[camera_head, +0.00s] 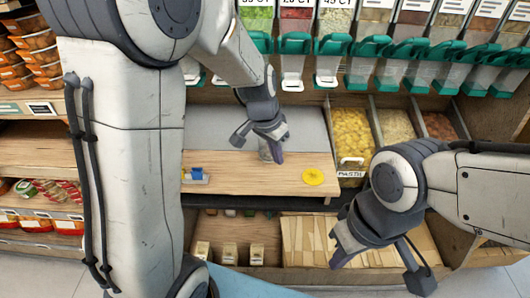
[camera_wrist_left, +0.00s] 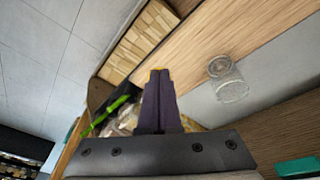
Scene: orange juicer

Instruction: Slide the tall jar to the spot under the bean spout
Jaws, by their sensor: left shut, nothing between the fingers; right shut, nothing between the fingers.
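A clear glass jar (camera_wrist_left: 228,80) stands on the wooden counter in the left wrist view, to the right of my left gripper (camera_wrist_left: 160,75) and apart from its fingers. In the head view the jar (camera_head: 264,151) is partly hidden behind my left gripper (camera_head: 278,158), which is shut and empty. A round yellow disc (camera_head: 313,177) lies on the counter to the right of the jar. Clear dispensers with teal spouts (camera_head: 291,70) hang above the back of the counter; which one is for beans I cannot tell. My right gripper (camera_head: 342,248) is shut and empty at the lower right.
A small blue and yellow item (camera_head: 194,175) lies at the counter's left end. Open bins of pasta (camera_head: 353,130) and other dry food stand right of the counter. The counter around the disc is clear.

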